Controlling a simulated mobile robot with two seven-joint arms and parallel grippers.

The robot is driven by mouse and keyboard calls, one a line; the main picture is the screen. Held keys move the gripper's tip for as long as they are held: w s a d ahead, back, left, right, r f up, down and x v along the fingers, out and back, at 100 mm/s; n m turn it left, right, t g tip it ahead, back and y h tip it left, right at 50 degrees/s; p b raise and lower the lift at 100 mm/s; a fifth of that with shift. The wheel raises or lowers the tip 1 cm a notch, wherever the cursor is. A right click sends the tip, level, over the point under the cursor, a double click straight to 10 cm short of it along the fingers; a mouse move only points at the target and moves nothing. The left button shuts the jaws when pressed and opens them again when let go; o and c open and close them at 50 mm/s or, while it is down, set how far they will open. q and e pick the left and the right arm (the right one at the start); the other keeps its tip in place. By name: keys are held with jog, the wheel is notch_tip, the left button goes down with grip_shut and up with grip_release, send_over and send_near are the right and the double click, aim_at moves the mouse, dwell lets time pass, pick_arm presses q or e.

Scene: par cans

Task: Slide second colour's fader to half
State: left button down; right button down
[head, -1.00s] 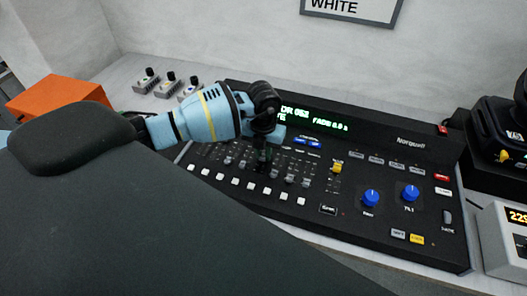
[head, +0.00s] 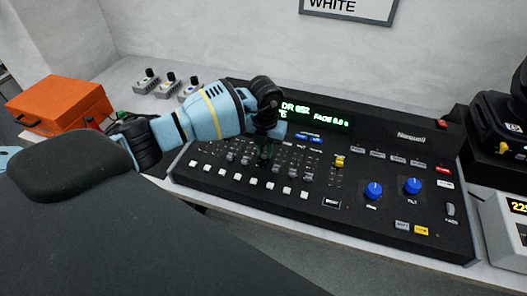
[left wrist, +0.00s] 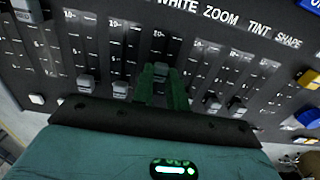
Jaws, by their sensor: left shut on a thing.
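The black lighting console (head: 400,225) lies on the bench with a row of fader slots in its left half. My left gripper (head: 265,155) points down among these faders. In the left wrist view its green fingers (left wrist: 163,88) are shut on a grey fader cap (left wrist: 160,70) in a middle slot. Other caps stand to its left (left wrist: 120,90) and lower to its right (left wrist: 210,102). The label over the held fader is out of view; the labels white, zoom, tint and shape show to the right. My right gripper is not in view.
A lit green display (head: 318,114) sits behind the faders. White buttons (head: 252,181) line the front. An orange case (head: 65,103) and small switch boxes (head: 170,86) stand at left.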

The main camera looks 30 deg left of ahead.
aim_at(265, 153)
pick_arm(q)
jog(key=shift+w, duration=0.1)
jog(key=c, duration=1.4)
grip_release()
jog(key=shift+o, duration=0.2)
jog(key=shift+r, duration=3.9)
